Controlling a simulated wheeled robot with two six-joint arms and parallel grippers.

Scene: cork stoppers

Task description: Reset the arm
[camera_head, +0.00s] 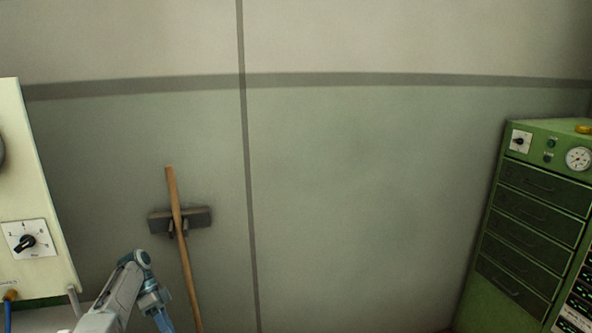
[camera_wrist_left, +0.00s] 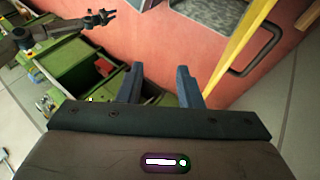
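My left arm (camera_head: 118,295) comes in at the lower left of the head view, bent at a blue joint; its gripper fingers cannot be made out there. In the left wrist view my left gripper (camera_wrist_left: 160,82) has its two dark blue fingers apart with nothing between them. No cork stoppers can be made out in either view. My right gripper is not identifiable in either view.
A green drawer cabinet (camera_head: 530,220) stands at the right, a pale panel (camera_head: 30,190) at the left. A wooden-handled broom (camera_head: 180,225) leans on the wall. The wrist view shows a red surface (camera_wrist_left: 210,40), a yellow bar (camera_wrist_left: 240,45) and a dark clawed arm (camera_wrist_left: 60,30).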

